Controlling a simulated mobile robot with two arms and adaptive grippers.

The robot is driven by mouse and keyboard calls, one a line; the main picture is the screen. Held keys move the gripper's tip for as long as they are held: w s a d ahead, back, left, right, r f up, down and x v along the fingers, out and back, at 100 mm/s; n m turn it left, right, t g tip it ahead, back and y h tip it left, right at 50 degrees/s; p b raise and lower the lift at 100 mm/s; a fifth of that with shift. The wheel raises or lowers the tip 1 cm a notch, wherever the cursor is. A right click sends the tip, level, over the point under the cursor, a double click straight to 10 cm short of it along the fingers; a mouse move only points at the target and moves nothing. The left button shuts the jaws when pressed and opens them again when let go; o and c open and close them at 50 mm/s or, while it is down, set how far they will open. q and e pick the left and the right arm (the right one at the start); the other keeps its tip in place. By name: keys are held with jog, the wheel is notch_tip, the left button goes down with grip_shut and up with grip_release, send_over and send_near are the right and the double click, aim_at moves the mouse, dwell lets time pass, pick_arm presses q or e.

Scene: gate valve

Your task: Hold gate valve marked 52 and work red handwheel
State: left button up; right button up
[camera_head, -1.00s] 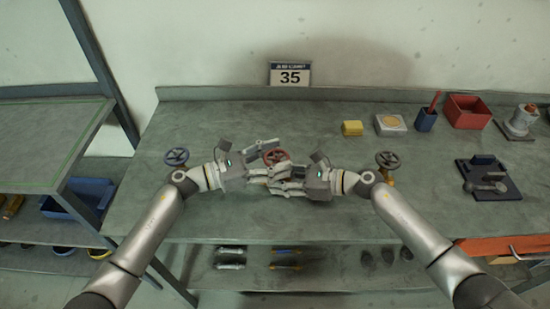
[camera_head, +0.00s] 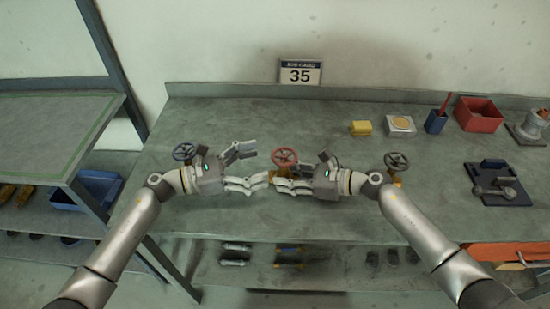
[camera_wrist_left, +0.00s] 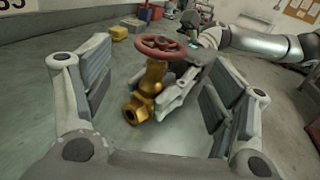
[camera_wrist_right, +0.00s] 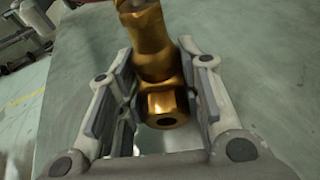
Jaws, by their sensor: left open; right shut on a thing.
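The gate valve has a red handwheel (camera_head: 285,155) and a brass body, standing upright on the bench; its body (camera_wrist_left: 153,80) shows clearly in the left wrist view. My right gripper (camera_head: 282,184) is shut on the brass body low down, below the wheel.
A blue-wheeled valve (camera_head: 184,151) stands left, partly behind my left gripper, and a dark-wheeled valve (camera_head: 396,161) right, behind my right arm.

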aim_at(294, 150)
pick_arm(q)
jog(key=v, duration=0.5)
jog(key=s+d+n+t+y, duration=0.1)
jog(key=s+d+f+n+t, duration=0.1)
jog(key=shift+d+f+t+y, duration=0.1)
jog(key=shift+d+t+y, duration=0.2)
jog(key=shift+d+y, duration=0.1)
jog(key=w+d+t, duration=0.1)
jog(key=w+d, duration=0.1)
jog(key=d, duration=0.1)
jog(key=w+d+r+n+t+y, duration=0.1)
jog(key=w+d, duration=0.1)
jog(key=d, duration=0.1)
jog(key=w+d+n+t, duration=0.1)
jog(key=w+d, duration=0.1)
jog(key=d, duration=0.1)
jog(key=shift+w+r+y, duration=0.2)
jog(key=shift+r+y, duration=0.2)
jog(key=c, duration=1)
